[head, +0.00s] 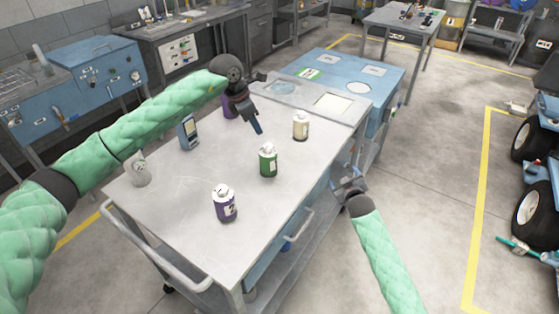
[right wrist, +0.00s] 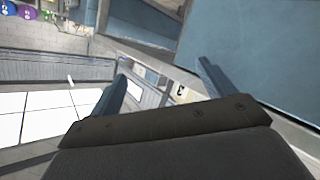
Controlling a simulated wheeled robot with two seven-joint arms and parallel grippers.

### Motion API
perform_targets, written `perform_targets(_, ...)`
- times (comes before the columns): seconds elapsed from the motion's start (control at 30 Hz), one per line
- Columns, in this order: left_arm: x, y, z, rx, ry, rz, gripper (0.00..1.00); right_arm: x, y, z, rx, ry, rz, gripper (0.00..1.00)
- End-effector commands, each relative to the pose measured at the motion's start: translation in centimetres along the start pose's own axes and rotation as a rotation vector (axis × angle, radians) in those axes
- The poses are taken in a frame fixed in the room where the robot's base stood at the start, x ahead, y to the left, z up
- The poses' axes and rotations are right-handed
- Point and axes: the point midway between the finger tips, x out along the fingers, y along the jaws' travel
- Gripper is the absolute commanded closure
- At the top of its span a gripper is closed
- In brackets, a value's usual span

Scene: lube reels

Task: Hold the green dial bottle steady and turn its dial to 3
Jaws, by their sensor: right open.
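The green dial bottle (head: 268,161) with a white cap stands upright on the grey cart top (head: 185,185), near its right edge. The number on its dial is too small to read. My left gripper (head: 258,128) points down just behind and left of the green bottle, apart from it in the picture. Its fingers show edge-on, so their opening is unclear. My right gripper (head: 343,184) is open and empty beyond the cart's right edge. In the right wrist view its two fingers (right wrist: 160,80) stand wide apart with nothing between them.
A purple bottle (head: 224,204) stands at the front and a cream bottle (head: 300,126) behind the green one. Another purple bottle (head: 228,108) is partly hidden by my left arm. A blue handheld device (head: 188,132) and a whitish bottle (head: 140,173) stand left. A handrail (head: 155,258) edges the cart.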

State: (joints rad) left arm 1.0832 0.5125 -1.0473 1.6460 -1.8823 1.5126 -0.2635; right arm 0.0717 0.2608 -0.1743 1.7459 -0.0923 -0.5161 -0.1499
Motion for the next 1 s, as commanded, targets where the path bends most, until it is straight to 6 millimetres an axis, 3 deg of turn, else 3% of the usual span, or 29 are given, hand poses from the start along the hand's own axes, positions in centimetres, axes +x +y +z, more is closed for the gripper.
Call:
perform_targets(0.1,0.0,0.0,0.0,0.000,0.000,0.000,0.64,-0.2,2.3,-5.7,-0.022,0.079,0.018,0.18)
perform_targets(0.17,0.0,0.0,0.0,0.000,0.000,0.000,0.64,-0.4,1.8,-8.6,-0.021,0.109,-0.008,0.18)
perform_targets(0.4,0.0,0.0,0.0,0.000,0.000,0.000,0.64,-2.3,-5.8,-17.1,0.009,0.163,-0.239,0.18)
perform_targets(0.53,0.0,0.0,0.0,0.000,0.000,0.000,0.64,-4.2,-10.1,-20.7,0.018,0.178,-0.380,0.18)
perform_targets(0.6,0.0,0.0,0.0,0.000,0.000,0.000,0.64,-4.4,-12.0,-21.5,0.066,0.164,-0.457,0.18)
perform_targets(0.73,0.0,0.0,0.0,0.000,0.000,0.000,0.64,-4.0,-13.9,-21.4,0.184,0.115,-0.554,0.18)
perform_targets(1.0,0.0,0.0,0.0,0.000,0.000,0.000,0.64,-3.5,-15.4,-21.3,0.288,0.064,-0.627,0.18)
